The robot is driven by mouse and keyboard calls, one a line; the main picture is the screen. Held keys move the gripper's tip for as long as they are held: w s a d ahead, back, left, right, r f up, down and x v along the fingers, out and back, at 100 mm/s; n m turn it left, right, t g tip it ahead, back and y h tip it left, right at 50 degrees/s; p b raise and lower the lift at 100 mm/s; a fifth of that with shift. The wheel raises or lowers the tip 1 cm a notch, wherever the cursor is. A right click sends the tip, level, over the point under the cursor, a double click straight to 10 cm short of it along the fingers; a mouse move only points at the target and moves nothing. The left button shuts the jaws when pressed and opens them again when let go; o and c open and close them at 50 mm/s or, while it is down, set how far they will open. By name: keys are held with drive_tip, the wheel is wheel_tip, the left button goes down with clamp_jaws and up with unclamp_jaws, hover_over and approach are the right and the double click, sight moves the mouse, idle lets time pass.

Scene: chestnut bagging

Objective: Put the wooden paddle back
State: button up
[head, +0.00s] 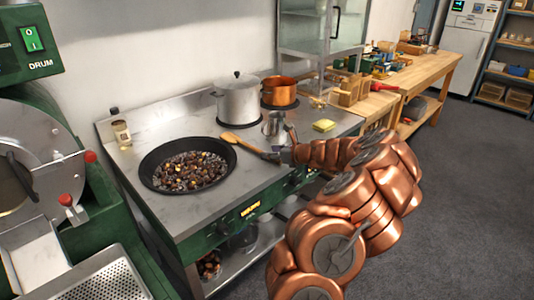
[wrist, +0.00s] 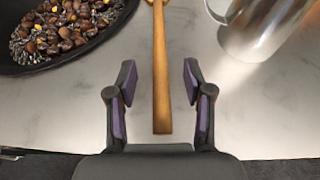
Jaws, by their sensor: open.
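The wooden paddle (head: 241,142) lies on the steel stove top, its broad end by the rim of the black pan (head: 149,180) of chestnuts. In the wrist view the paddle's handle (wrist: 162,85) runs down between the fingers of my gripper (wrist: 159,82), which are open with a gap on both sides. In the head view my gripper (head: 273,157) is at the handle's near end, and the copper arm comes in from the right. The exact height of the fingers above the handle is hard to tell.
A metal jug (head: 275,127) stands close to the right of the paddle and shows in the wrist view (wrist: 262,22). Bare steel surrounds the handle.

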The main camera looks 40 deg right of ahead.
drive_tip(key=v, duration=0.8)
drive_tip(key=shift+s+r, duration=0.15)
drive_tip(key=shift+s, duration=0.25)
